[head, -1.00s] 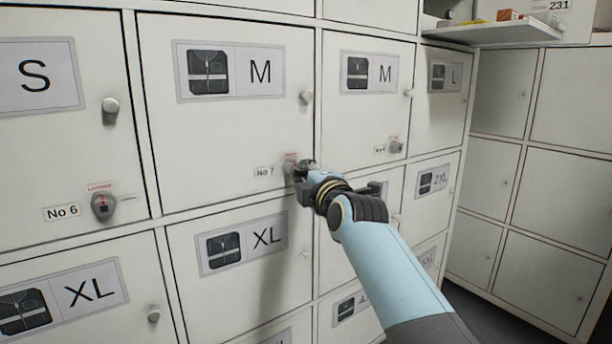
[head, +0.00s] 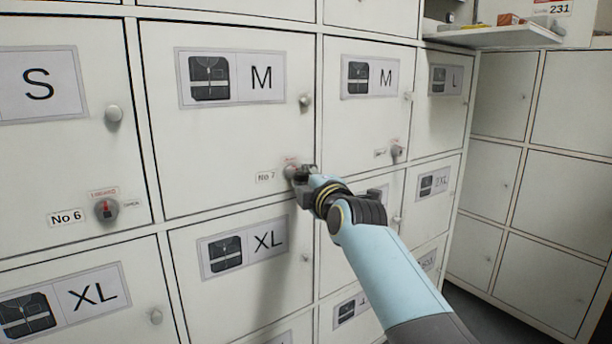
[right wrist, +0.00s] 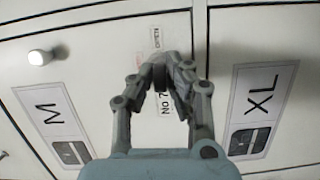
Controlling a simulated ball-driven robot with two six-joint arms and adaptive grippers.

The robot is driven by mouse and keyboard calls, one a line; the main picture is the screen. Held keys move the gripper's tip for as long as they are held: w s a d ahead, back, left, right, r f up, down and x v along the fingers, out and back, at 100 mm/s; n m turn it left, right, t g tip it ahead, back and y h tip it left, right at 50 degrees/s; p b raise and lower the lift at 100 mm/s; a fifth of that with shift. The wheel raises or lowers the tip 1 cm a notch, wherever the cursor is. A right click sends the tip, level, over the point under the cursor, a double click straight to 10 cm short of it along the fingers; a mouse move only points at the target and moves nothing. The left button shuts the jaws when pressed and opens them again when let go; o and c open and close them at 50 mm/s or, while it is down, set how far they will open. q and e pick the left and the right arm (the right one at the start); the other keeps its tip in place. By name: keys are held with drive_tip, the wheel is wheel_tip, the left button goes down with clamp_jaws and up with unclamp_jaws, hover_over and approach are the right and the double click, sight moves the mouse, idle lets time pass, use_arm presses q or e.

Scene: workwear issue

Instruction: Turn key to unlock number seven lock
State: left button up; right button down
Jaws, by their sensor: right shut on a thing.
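The number seven lock (head: 291,170) is a grey round lock at the lower right of a white door marked M. Its label No 7 (head: 265,177) is left of it, and the label also shows in the right wrist view (right wrist: 165,104). My right gripper (head: 304,176) is at the lock, its fingers closed together there. In the right wrist view the fingertips (right wrist: 163,75) meet beside the No 7 label and are shut on a small part at the lock, the key. The key itself is mostly hidden by the fingers. My left gripper is out of view.
The No 6 lock (head: 106,210), with a red mark, is on the door to the left. Another lock (head: 397,151) is on the M door to the right. Round knobs (head: 305,101) stand out from the doors. A shelf (head: 490,33) juts out at the upper right.

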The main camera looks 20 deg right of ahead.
drive_tip(key=shift+r+m+g+p, duration=0.2)
drive_tip(key=shift+m+p, duration=0.6)
drive_tip(key=shift+p, duration=0.1)
drive_tip(key=shift+r+m+g+p, duration=0.15)
drive_tip(key=shift+m+g+p, duration=0.05)
drive_tip(key=shift+m+p, duration=0.65)
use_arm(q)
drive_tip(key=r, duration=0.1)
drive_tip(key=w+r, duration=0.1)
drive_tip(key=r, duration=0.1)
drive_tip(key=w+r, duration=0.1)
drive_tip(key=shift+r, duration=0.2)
use_arm(e)
drive_tip(key=shift+w, duration=0.1)
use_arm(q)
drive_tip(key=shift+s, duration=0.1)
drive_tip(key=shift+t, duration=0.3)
use_arm(e)
drive_tip(key=shift+m, duration=0.25)
drive_tip(key=shift+m+p, duration=0.5)
drive_tip(key=shift+p, duration=0.2)
drive_tip(key=shift+w+r+m+g+y+p, duration=0.1)
drive_tip(key=shift+m+g+y+p, duration=0.5)
drive_tip(key=shift+m, duration=0.5)
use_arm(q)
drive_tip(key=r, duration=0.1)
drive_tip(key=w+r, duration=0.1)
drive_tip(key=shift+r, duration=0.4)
use_arm(e)
drive_tip(key=shift+m, duration=0.3)
